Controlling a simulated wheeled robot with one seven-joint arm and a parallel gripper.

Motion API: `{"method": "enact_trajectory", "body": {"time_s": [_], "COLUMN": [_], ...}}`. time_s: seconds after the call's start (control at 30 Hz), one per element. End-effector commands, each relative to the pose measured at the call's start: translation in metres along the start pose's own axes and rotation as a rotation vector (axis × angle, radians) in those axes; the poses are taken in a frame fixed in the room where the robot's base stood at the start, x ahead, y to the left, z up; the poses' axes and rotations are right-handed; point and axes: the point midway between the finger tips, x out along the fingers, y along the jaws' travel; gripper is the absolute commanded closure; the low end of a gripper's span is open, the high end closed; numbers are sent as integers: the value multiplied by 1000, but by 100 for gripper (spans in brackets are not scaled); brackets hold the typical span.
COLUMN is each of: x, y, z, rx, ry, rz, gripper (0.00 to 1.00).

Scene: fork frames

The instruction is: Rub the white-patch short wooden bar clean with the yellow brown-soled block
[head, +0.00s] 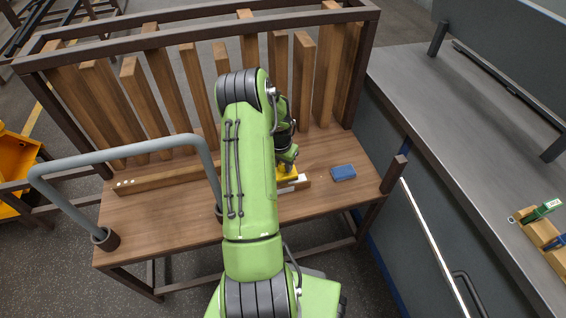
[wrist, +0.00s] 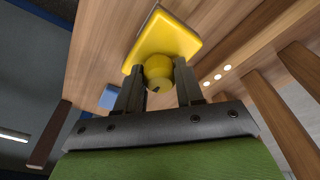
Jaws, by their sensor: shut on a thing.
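The short wooden bar (head: 305,184) lies on the wooden bench, just right of my arm in the head view. A white patch (head: 300,178) shows on it, and my arm hides its left part. My gripper (head: 287,155) is shut on the knob of the yellow block (head: 286,171), which is at the bar beside the white patch. In the wrist view the yellow block (wrist: 165,38) has its round knob between the fingers of my gripper (wrist: 158,85). I cannot tell whether its sole touches the bar; the brown sole is not clearly seen.
A blue block (head: 343,173) lies right of the bar on the bench (head: 165,215). A longer bar with white dots (head: 165,178) lies at the left. A grey tubular handle (head: 110,153) rises at the front left. Upright slats stand behind. A grey counter (head: 450,120) is at right.

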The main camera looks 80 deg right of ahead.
Motion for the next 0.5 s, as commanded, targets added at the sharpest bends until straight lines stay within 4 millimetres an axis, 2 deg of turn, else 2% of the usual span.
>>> {"method": "enact_trajectory", "body": {"time_s": [0.07,0.37,0.5], "x": [9,8,14], "y": [0,0,0], "z": [1,1,2], "rx": [0,0,0], "ry": [1,2,1], "rz": [-1,-1,-1], "gripper": [88,88,88]}}
